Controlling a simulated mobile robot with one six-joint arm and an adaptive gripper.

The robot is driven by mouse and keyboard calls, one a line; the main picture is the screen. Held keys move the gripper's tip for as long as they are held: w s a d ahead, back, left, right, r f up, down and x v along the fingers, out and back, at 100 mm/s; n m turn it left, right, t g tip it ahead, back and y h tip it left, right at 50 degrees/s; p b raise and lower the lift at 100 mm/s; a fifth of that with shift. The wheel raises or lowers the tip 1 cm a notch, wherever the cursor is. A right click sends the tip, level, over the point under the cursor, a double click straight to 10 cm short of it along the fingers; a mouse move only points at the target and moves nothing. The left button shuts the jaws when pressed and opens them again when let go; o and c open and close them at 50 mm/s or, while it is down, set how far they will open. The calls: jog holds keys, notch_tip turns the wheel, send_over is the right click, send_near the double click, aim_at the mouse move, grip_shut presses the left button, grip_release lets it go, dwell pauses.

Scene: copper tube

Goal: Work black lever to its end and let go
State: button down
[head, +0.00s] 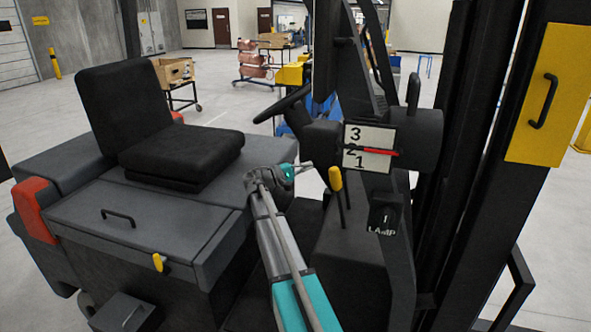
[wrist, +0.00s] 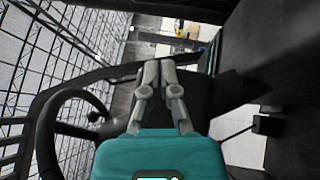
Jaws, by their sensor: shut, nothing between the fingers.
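An upright black lever (head: 413,92) stands at the dark round housing beside the number plate (head: 370,136) in the head view. The plate reads 3, 2, 1 from top to bottom, and its red pointer (head: 380,151) lies level with about the 2. My gripper (head: 310,165) is to the left of and below the plate, clear of that lever. In the wrist view its fingers (wrist: 159,64) are together and hold nothing. A thin rod with a black end (wrist: 268,125) shows right of the fingers there; I cannot tell which lever it is.
A yellow-knobbed lever (head: 335,179) stands just right of my gripper. The steering wheel (head: 283,104) is behind it, and the black seat (head: 180,148) is left. A LAMP switch (head: 385,216) is below the plate. The dark mast (head: 485,150) bounds the right side.

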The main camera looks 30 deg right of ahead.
aim_at(343, 178)
jog(key=s+d+r+p, duration=0.1)
jog(key=s+d, duration=0.3)
jog(key=d, duration=0.2)
jog(key=shift+s+r, duration=0.3)
jog(key=shift+r, duration=0.05)
jog(key=shift+s+d+r+p, duration=0.5)
jog(key=shift+s+d+p, duration=0.25)
jog(key=shift+s, duration=0.15)
jog(key=shift+w+a+f, duration=0.1)
jog(key=shift+w, duration=0.05)
